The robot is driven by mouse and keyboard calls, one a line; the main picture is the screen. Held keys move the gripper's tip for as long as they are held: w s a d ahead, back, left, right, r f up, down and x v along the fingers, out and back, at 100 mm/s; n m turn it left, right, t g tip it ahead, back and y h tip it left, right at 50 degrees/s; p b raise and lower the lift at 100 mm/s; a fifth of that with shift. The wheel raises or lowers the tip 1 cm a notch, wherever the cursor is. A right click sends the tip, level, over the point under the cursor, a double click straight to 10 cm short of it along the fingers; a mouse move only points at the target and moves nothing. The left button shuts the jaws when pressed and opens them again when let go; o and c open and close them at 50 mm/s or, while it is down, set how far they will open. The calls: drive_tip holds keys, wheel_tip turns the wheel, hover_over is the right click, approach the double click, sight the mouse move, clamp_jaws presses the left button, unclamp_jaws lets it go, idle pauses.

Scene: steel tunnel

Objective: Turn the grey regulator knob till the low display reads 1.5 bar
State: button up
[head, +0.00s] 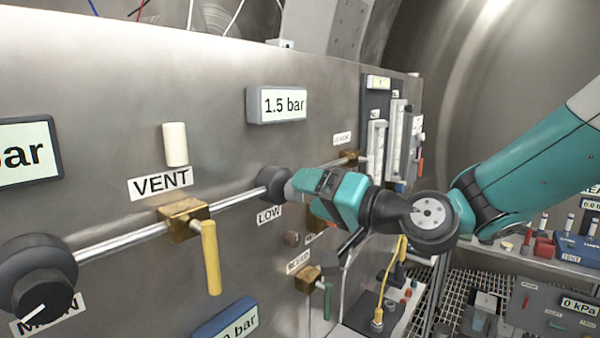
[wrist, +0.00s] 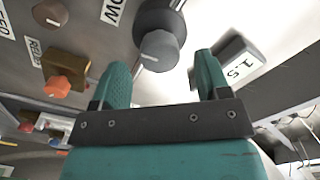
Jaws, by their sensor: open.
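The grey regulator knob (head: 272,180) sits on the panel above the LOW label (head: 269,215), partly hidden by my gripper in the head view. In the wrist view the knob (wrist: 160,48) shows whole, with a white pointer line on its face. The low display (head: 283,104) above it reads 1.5 bar; its face also shows 1.5 in the wrist view (wrist: 234,66). My gripper (head: 290,186) faces the knob. Its two teal fingers (wrist: 161,64) are open, one on each side of the knob in the picture, with gaps visible between them and it.
A pipe runs from the MAIN knob (head: 42,280) past a brass valve with a yellow handle (head: 210,256). A white VENT peg (head: 175,144) stands above. Below right is a brass valve with a green handle (head: 327,300). Flowmeter tubes (head: 376,150) stand at right.

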sight(300, 203)
drive_tip(key=shift+p+x, duration=0.5)
drive_tip(key=shift+x, duration=1)
drive_tip(key=shift+c, duration=0.4)
drive_tip(key=c, duration=0.8)
drive_tip(key=shift+f+b, duration=0.2)
drive_tip(key=shift+b, duration=0.7)
drive_tip(key=shift+c, duration=0.2)
drive_tip(key=shift+r+n, duration=0.1)
drive_tip(key=shift+n, duration=0.2)
drive_tip(key=shift+r, duration=0.1)
drive_tip(key=o, duration=0.9)
